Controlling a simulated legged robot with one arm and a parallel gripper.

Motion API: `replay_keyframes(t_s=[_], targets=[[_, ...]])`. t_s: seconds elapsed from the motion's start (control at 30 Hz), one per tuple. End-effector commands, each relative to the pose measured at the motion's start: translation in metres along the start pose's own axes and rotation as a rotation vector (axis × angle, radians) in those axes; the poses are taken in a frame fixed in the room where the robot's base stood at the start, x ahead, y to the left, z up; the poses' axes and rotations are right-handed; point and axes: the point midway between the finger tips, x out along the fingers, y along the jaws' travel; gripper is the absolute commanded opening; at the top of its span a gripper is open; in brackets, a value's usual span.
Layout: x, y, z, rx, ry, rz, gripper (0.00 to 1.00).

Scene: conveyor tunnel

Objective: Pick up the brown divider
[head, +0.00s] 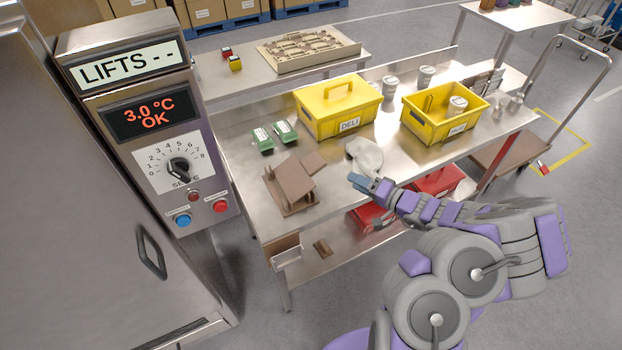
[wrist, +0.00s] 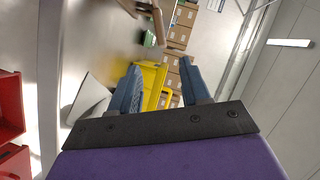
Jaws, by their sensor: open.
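A brown stand of flat panels (head: 291,187), one of them slanted, is on the near left of the steel table. A smaller flat brown piece (head: 314,162) is at its back right; I cannot tell whether they touch. Another small brown piece (head: 322,247) lies on the lower shelf. I cannot tell which of these is the divider. My gripper (head: 360,182) is at the table's front edge, to the right of the brown stand and apart from it. In the wrist view my gripper (wrist: 158,85) has its blue fingers spread with nothing held. Brown parts (wrist: 158,22) show at the top there.
A closed yellow DELI box (head: 337,107), an open yellow bin (head: 444,112), green blocks (head: 285,132) and a pale, clear lump (head: 366,155) are on the table. Red bins (head: 437,181) are underneath. A steel control cabinet (head: 150,120) stands at left. A cart (head: 520,145) is at right.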

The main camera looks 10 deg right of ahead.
Motion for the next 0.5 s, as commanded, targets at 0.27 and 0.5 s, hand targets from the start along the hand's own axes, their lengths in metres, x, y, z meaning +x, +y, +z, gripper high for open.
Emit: replay_keyframes(t_s=[0.27,0.5], targets=[[0.021,0.004,-0.002,-0.007,0.030,-0.004,0.47],[0.056,0.005,-0.004,-0.008,0.031,-0.002,0.47]])
